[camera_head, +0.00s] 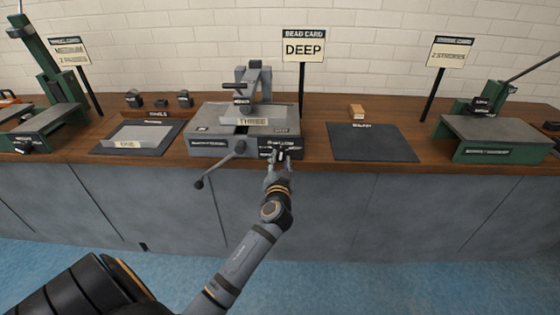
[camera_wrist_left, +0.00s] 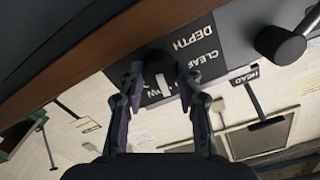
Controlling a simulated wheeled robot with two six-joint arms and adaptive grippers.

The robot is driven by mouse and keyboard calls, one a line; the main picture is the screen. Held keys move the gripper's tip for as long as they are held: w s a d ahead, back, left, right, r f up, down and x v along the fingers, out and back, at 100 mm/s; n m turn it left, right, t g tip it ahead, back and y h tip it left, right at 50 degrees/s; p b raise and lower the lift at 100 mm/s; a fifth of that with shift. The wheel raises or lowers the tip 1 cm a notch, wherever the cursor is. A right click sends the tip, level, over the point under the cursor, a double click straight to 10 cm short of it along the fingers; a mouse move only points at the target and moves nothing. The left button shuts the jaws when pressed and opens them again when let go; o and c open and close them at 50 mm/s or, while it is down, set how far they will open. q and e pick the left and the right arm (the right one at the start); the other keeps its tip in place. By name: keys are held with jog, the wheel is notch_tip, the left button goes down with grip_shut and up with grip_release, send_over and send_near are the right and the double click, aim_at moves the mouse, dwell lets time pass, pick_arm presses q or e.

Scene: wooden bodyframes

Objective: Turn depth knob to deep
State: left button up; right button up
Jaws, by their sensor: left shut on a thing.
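The grey bead machine (camera_head: 225,143) stands on the bench under a sign reading DEEP (camera_head: 304,48). My left gripper (camera_head: 279,156) is at the right end of its front face. In the left wrist view, my left gripper's two fingers (camera_wrist_left: 160,78) are shut around the dark depth knob (camera_wrist_left: 156,62), which has a white pointer mark. The wrist view is turned over. The panel (camera_wrist_left: 190,62) beside the knob reads DEPTH and CLEAR; another label is partly hidden by a finger. I cannot tell which setting the pointer marks. My right gripper is not in view.
A lever with a ball end (camera_head: 199,184) sticks out at the machine's front left. A dark mat (camera_head: 372,142) lies to the right, with a small wooden block (camera_head: 357,111) behind it. Green machines stand at the far left (camera_head: 45,118) and right (camera_head: 495,128).

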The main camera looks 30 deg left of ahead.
pick_arm(q)
jog(key=m, duration=0.2)
jog(key=shift+m+p, duration=0.35)
jog(key=shift+m, duration=0.05)
jog(key=m+p, duration=0.1)
jog(key=m, duration=0.2)
jog(key=shift+m, duration=0.3)
jog(key=shift+m+p, duration=0.45)
jog(key=shift+m, duration=1.35)
jog(key=shift+p, duration=0.3)
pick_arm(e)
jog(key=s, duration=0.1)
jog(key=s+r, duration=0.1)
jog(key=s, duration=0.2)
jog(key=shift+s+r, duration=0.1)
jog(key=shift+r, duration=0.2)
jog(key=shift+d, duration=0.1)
pick_arm(q)
jog(key=o, duration=1.2)
jog(key=shift+c, duration=0.2)
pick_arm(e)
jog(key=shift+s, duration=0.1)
pick_arm(q)
jog(key=shift+s+d, duration=0.1)
